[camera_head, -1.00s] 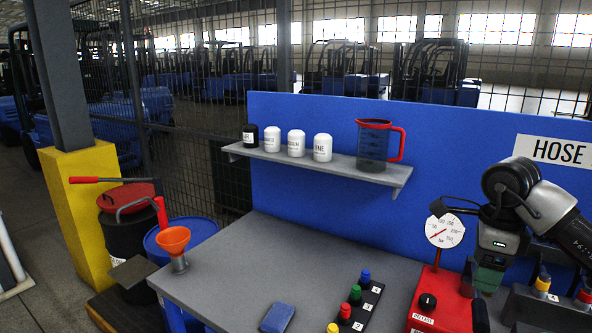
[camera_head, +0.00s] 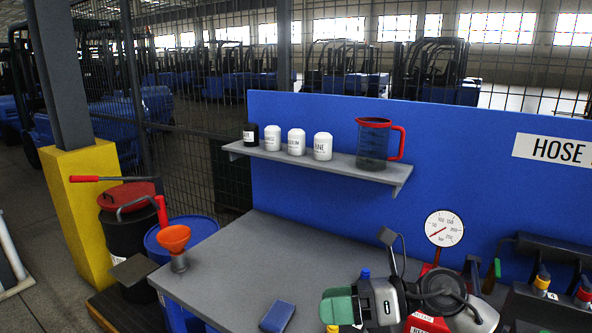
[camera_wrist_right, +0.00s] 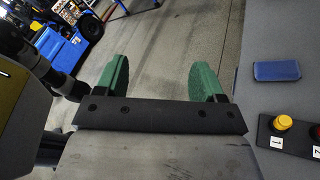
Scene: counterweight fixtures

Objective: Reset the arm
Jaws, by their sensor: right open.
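My right gripper (camera_head: 338,306) is in the head view at the bottom, turned sideways above the grey bench, with green fingertips pointing left. It hides most of the button strip and part of the red gauge box (camera_head: 425,322). In the right wrist view my right gripper (camera_wrist_right: 160,78) is open, with its two green fingers wide apart and nothing between them. Below the fingers the grey floor shows beyond the bench edge. My left gripper is not in view.
A blue block (camera_head: 277,316) lies on the bench (camera_head: 250,250). A yellow button (camera_wrist_right: 282,122) shows in the right wrist view. An orange funnel (camera_head: 174,239) stands at the bench's left corner. A shelf (camera_head: 330,168) holds a jug (camera_head: 373,145) and several bottles.

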